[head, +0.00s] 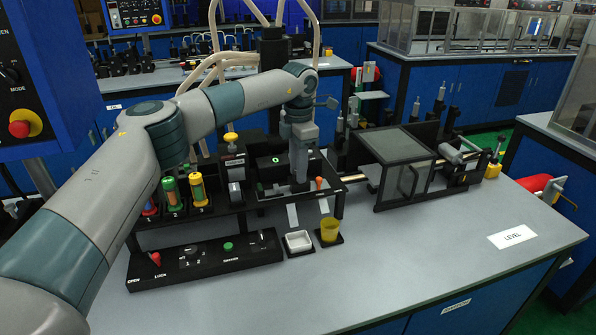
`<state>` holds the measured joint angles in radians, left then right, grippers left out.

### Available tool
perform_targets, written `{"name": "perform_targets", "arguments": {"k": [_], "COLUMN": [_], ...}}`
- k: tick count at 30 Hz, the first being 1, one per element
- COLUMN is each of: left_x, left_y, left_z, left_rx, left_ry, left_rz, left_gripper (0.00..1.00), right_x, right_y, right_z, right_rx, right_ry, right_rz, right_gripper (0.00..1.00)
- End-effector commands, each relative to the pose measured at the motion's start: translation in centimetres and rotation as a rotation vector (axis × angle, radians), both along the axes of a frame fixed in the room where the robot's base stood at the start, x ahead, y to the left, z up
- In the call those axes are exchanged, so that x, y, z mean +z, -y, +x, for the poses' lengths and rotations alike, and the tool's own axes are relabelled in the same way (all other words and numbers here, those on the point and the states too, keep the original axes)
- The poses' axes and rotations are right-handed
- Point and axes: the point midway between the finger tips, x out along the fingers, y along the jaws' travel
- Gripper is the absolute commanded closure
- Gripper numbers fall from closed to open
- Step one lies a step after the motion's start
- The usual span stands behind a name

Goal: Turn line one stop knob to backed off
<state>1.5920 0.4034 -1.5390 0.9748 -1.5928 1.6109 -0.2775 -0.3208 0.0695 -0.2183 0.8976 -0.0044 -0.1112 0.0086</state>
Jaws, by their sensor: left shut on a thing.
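My left arm reaches in from the left across the bench. Its gripper (299,184) points down at the black tape machine (265,190), just right of a small green-lit display (276,160). The gripper is shut on a small part there, which I take to be the line one stop knob; the fingers hide it, and its setting cannot be read. A small orange-topped knob or lever (320,184) stands just right of the gripper. My right gripper is not in view.
Several coloured cylinders (198,188) stand left of the gripper. A glass-sided guard (405,175) is at right. The bench's front right (430,260) is clear.

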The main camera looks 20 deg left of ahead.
Motion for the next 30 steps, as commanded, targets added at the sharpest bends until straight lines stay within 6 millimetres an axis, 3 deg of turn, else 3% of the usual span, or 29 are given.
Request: {"name": "perform_targets", "arguments": {"k": [6, 30], "left_x": [-0.1, 0.1], "left_y": [0.0, 0.1], "left_z": [0.1, 0.1], "left_rx": [0.207, 0.893], "left_ry": [0.002, 0.002], "left_rz": [0.000, -0.001], "left_gripper": [0.98, 0.98], "right_x": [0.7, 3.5], "right_y": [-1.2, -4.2], "right_z": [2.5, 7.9], "right_rx": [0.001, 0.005], "right_ry": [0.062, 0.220], "right_rz": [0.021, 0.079], "right_gripper": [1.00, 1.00]}}
